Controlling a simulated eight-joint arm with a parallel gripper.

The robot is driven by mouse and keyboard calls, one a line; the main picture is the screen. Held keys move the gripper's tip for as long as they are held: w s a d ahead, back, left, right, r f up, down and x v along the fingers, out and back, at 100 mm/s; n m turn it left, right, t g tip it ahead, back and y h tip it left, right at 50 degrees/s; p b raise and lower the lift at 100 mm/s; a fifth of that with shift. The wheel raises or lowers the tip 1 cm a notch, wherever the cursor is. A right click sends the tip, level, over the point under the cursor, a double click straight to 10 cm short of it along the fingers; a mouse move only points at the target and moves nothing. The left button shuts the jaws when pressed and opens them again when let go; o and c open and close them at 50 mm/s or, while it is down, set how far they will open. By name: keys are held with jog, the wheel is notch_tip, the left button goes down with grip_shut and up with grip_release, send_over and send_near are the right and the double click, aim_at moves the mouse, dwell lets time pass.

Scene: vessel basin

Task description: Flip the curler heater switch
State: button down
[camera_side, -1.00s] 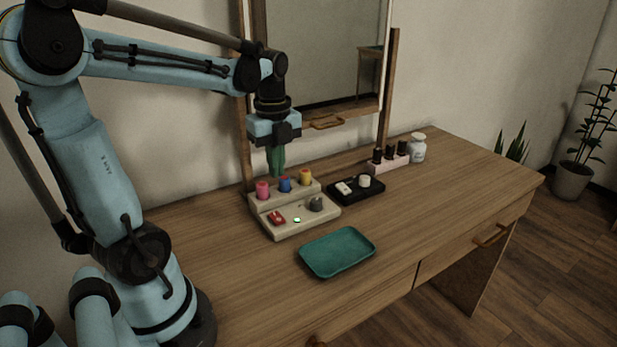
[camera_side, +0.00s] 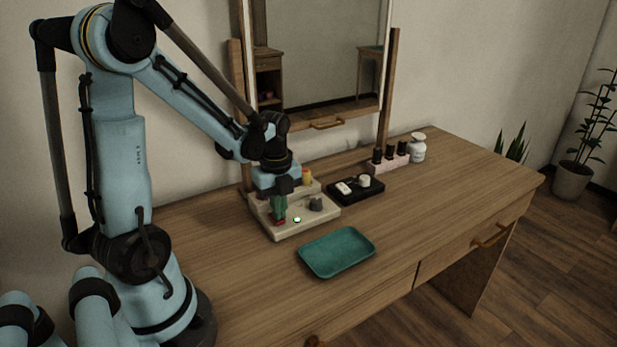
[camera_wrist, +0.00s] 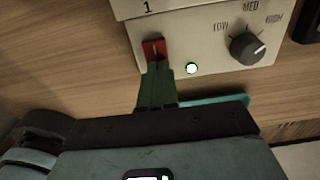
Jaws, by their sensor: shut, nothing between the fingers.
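The curler heater (camera_side: 284,233) is a beige unit on the wooden table, with a raised back step holding coloured curlers; the yellow one (camera_side: 307,177) shows. Its red switch (camera_wrist: 154,48) shows in the wrist view, left of a lit green-white lamp (camera_wrist: 191,68). A dark knob (camera_wrist: 248,46) with LOW, MED and HIGH marks is to the right. My gripper (camera_wrist: 157,68) has green fingers, shut and empty, with the tips at the lower edge of the switch. In the side view my gripper (camera_side: 279,218) hides most of the switch. I cannot tell whether the tips touch it.
A green tray (camera_side: 338,273) lies in front of the heater. A black tray (camera_side: 372,197) with small white items is to its right. A pink holder with dark bottles (camera_side: 390,165) and a white jar (camera_side: 418,148) stand farther back. A mirror (camera_side: 322,60) rises behind.

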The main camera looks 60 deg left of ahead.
aim_at(282, 223)
jog(key=shift+f, duration=0.15)
jog(key=shift+d+f+y, duration=0.25)
jog(key=shift+f+y, duration=0.2)
jog(key=shift+y, duration=0.15)
jog(key=shift+a, duration=0.15)
jog(key=shift+a+r, duration=0.2)
jog(key=shift+a, duration=0.6)
jog(key=shift+r, duration=0.1)
notch_tip(282, 223, up, 14)
jog(key=d, duration=0.2)
jog(key=shift+d+h, duration=0.2)
jog(key=shift+h, duration=0.1)
jog(key=shift+r, duration=0.1)
dwell(0.3)
